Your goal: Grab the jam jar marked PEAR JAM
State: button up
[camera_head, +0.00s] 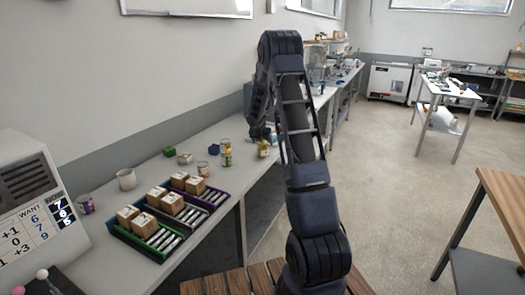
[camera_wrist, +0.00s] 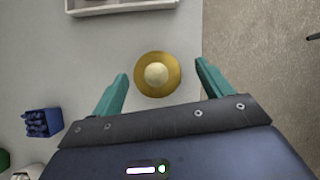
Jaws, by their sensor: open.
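My gripper (camera_wrist: 161,70) is open, with its two teal fingers on either side of a round gold-lidded jar (camera_wrist: 157,76) seen from above. Clear gaps show between the lid and both fingers. In the head view my gripper (camera_head: 262,131) hangs over the counter just above a yellowish jar (camera_head: 262,148), which appears to be the same one. No label can be read, so I cannot tell which is PEAR JAM.
In the wrist view a blue container (camera_wrist: 42,122) lies left and a pale tray (camera_wrist: 120,8) above. The counter edge is close on the right.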

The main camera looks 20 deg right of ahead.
jog(key=shift+x, duration=1.9)
jog(key=shift+w+a, duration=0.15)
jog(key=c, duration=1.3)
jog(key=shift+o, duration=0.2)
